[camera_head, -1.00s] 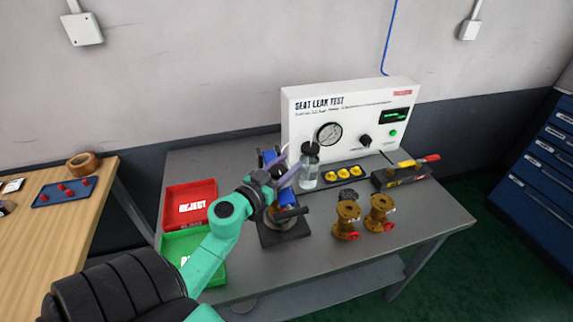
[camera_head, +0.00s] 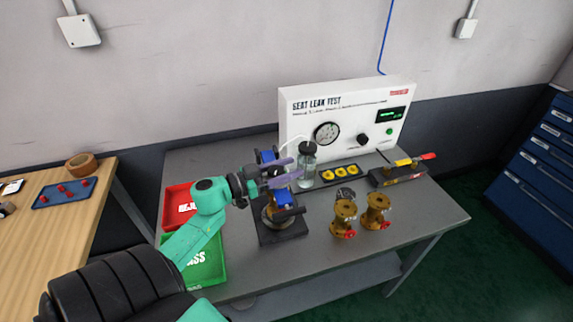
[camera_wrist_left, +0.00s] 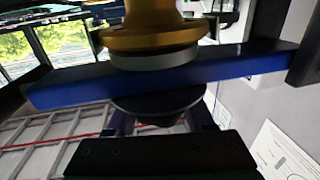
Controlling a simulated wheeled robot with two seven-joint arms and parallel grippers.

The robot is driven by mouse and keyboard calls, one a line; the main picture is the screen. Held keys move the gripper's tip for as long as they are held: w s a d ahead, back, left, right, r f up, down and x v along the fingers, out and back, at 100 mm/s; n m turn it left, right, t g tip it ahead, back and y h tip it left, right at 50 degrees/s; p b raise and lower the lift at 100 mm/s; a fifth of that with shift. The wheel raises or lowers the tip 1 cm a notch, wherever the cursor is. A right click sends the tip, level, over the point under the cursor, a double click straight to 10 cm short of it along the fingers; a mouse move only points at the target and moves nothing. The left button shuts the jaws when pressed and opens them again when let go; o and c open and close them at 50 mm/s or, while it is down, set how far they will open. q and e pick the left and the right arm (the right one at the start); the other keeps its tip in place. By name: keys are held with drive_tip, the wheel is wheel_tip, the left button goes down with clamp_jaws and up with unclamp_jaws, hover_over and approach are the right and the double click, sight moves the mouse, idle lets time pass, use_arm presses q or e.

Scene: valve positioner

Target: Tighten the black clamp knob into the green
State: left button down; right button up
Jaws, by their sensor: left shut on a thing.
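The clamp fixture with blue bars (camera_head: 281,202) stands on a black base on the grey bench. In the left wrist view its blue crossbar (camera_wrist_left: 190,75) runs across under a brass flange (camera_wrist_left: 150,35). The black clamp knob (camera_wrist_left: 158,104) is a dark round disc just beyond the crossbar. My left gripper (camera_head: 290,172), with purple fingers, reaches in from the left at the top of the fixture. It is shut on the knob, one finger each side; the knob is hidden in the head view. No green mark on the clamp is readable. My right gripper is not in view.
A lidded glass jar (camera_head: 307,165) stands close behind the fingers. The seat leak test panel (camera_head: 345,120) is behind. Two brass valves (camera_head: 344,218) stand right of the fixture. Red (camera_head: 178,203) and green (camera_head: 205,262) trays lie left. The front right bench is clear.

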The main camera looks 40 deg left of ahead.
use_arm(q)
drive_tip(key=m+h, duration=0.1)
drive_tip(key=g+h, duration=0.1)
drive_tip(key=shift+s+d+m+h, duration=0.1)
drive_tip(key=shift+d+m+h, duration=0.05)
drive_tip(key=shift+m+h, duration=0.2)
drive_tip(key=shift+s+d+f+m+g+h+b, duration=0.1)
drive_tip(key=shift+m+g+h+b, duration=0.35)
drive_tip(key=shift+m+g+h, duration=0.1)
drive_tip(key=shift+s+d+f+m+g+h+b, duration=0.1)
drive_tip(key=shift+m+g+h+b, duration=0.3)
drive_tip(key=shift+m+g+h, duration=0.15)
drive_tip(key=shift+s+d+r+m+g+h+b, duration=0.1)
drive_tip(key=shift+s+d+m+g+h+b, duration=0.2)
drive_tip(key=shift+m+g+h+b, duration=1)
drive_tip(key=shift+s+d+m+g+h+b, duration=0.1)
drive_tip(key=shift+s+m+g+h+b, duration=0.35)
drive_tip(key=shift+m+g+b, duration=1.6)
drive_tip(key=shift+s+d+r+m+g+h+b, duration=0.25)
drive_tip(key=shift+m+g+h+b, duration=0.55)
drive_tip(key=shift+g+b, duration=1.85)
drive_tip(key=shift+a+f, duration=0.1)
drive_tip(key=shift+f, duration=0.1)
drive_tip(key=shift+c, duration=1.4)
unclamp_jaws()
